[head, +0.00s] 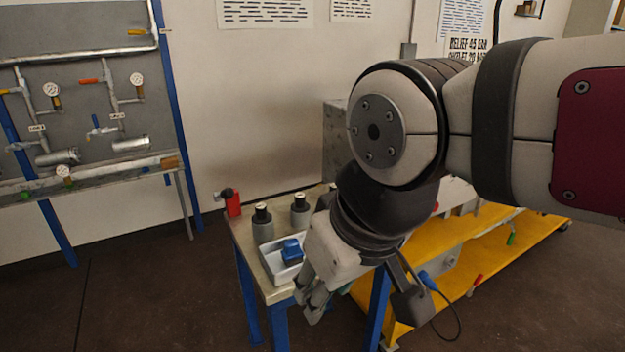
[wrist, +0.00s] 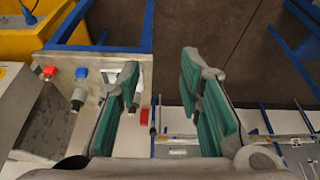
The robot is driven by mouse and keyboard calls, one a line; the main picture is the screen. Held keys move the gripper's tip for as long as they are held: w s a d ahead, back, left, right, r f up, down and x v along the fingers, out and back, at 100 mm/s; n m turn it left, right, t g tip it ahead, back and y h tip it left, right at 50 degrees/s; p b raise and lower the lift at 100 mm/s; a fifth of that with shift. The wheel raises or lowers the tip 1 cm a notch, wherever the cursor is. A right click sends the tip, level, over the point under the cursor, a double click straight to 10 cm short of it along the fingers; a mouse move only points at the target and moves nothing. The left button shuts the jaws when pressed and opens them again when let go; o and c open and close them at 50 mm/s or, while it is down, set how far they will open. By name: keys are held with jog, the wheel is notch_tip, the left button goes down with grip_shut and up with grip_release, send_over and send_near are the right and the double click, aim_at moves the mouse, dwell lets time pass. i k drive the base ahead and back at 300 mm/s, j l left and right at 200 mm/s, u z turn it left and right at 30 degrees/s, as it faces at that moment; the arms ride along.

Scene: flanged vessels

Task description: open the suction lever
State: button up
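Several coloured valve handles show in the head view, but I cannot tell which is the suction lever. On the yellow skid (head: 540,245) there is a green handle (head: 511,239) and a red one (head: 477,279). The wall panel has an orange handle (head: 89,81), a yellow handle (head: 137,32) and a green handle (head: 26,196). My gripper (head: 310,304) points down by the front of the small table, far from the panel. In the wrist view my gripper (wrist: 160,70) is open, its green-padded fingers apart with nothing between them.
The small blue-legged table (head: 252,267) carries a white tray (head: 273,261) with a blue item (head: 291,250), dark-topped grey cylinders (head: 262,222) and a red object (head: 231,203). The pipe panel (head: 107,50) stands at the left. Bare floor (head: 150,290) lies between panel and table.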

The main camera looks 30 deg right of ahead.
aim_at(512, 236)
jog(key=z, duration=2.05)
jog(key=i+l+u, duration=0.15)
jog(key=u, duration=0.25)
jog(key=i+l+u, duration=0.2)
jog(key=u, duration=0.2)
jog(key=i+l+u, duration=0.1)
jog(key=l, duration=0.3)
jog(key=i+l+u, duration=0.1)
jog(key=l, duration=0.25)
jog(key=i+l, duration=0.25)
jog(key=l, duration=0.15)
jog(key=i+l+u, duration=0.15)
jog(key=l, duration=0.25)
jog(key=i+l+u, duration=0.1)
jog(key=l, duration=0.3)
jog(key=i+l, duration=0.1)
jog(key=l, duration=0.25)
jog(key=i+l, duration=0.1)
jog(key=l, duration=0.3)
jog(key=i+l, duration=0.1)
jog(key=l, duration=0.25)
